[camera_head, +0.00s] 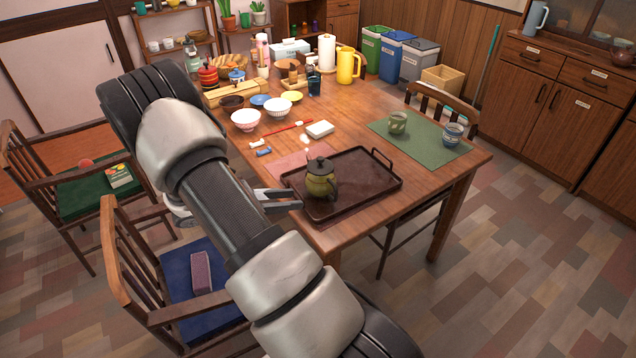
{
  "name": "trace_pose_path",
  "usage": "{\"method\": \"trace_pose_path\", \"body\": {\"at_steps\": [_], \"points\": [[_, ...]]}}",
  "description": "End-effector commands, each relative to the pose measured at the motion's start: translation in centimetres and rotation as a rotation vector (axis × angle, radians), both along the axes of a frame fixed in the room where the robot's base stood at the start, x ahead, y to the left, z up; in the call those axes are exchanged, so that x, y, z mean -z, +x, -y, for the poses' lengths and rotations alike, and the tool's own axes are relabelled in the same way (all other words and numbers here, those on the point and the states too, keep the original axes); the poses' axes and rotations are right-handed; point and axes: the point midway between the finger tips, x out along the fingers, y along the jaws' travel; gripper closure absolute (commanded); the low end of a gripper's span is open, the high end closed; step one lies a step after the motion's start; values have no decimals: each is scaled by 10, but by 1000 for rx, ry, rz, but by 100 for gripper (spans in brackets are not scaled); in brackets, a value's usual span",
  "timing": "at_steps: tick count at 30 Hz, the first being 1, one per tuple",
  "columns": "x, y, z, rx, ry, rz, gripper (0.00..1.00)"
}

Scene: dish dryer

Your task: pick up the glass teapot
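A small glass teapot (320,182) with yellow-green contents and a dark lid stands upright on a dark brown tray (370,187) at the table's near end. My gripper (292,199) is just left of the teapot, at the tray's left edge, pointing right. Part of it is hidden behind my arm. A finger shows, with a gap between it and the teapot. I cannot tell how far the fingers are apart.
Two cups (398,122) (452,133) stand on a green mat (425,146) to the right. White bowls (246,120), a yellow pitcher (347,66) and other tableware crowd the far end. Chairs (190,285) flank the table (440,172).

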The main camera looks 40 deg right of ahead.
Motion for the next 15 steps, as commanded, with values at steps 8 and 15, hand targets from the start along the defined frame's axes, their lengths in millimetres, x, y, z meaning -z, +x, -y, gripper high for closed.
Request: {"method": "trace_pose_path", "body": {"at_steps": [8, 15], "points": [[24, -11, 56, 7, 0, -1, 69], [39, -17, 94, 7, 2, 2, 69]]}}
